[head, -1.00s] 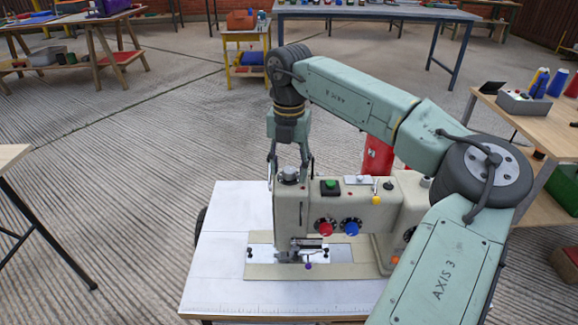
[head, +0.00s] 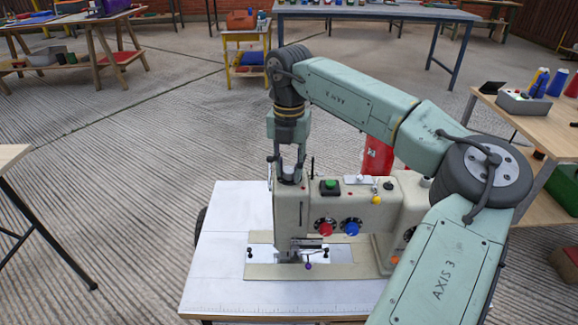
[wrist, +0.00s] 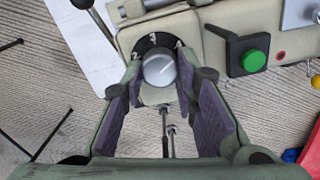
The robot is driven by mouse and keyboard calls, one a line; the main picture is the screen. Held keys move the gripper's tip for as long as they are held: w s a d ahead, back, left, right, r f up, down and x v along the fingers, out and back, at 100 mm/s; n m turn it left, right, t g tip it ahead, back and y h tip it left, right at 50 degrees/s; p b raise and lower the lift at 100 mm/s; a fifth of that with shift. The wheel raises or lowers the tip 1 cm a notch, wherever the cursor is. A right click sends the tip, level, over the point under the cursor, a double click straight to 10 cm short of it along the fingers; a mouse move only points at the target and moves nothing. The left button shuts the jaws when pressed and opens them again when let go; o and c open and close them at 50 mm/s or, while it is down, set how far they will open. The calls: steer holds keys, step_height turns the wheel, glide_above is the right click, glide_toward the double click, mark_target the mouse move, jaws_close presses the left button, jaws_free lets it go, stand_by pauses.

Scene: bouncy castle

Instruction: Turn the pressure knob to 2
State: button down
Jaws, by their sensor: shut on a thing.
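The pressure knob (head: 289,175) is a round grey knob on top of the left end of a cream sewing machine (head: 288,215). The wrist view shows the knob (wrist: 159,70) from above on a black dial (wrist: 152,42) with white numbers; 2 is on the left, 3 at the top and 4 on the right. A faint line shows on the knob, but I cannot read its setting surely. My gripper (head: 288,178) points down with its purple-padded fingers (wrist: 160,80) on either side of the knob, shut on it.
A green button (wrist: 254,61) sits beside the dial. Red (head: 325,229) and blue (head: 351,227) dials are on the machine's front. A thin upright pin (head: 312,166) stands just right of my gripper. The white table (head: 225,240) is bare left of the machine.

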steer(key=shift+n, duration=0.3)
steer(key=n+p, duration=0.1)
steer(key=n, duration=0.4)
steer(key=shift+d+r+p, duration=0.1)
steer(key=shift+d+p, duration=0.05)
steer(key=shift+p, duration=0.25)
steer(key=n+p, duration=0.1)
steer(key=n, duration=0.5)
steer(key=shift+w+d+n, duration=0.1)
steer(key=shift+n, duration=0.3)
steer(key=n+p, duration=0.1)
steer(key=n, duration=0.5)
steer(key=shift+w+p, duration=0.1)
steer(key=shift+p, duration=0.25)
steer(key=n, duration=0.5)
steer(key=shift+w+p, duration=0.1)
steer(key=shift+p, duration=0.3)
steer(key=shift+n, duration=0.3)
steer(key=c, duration=1.3)
jaws_free()
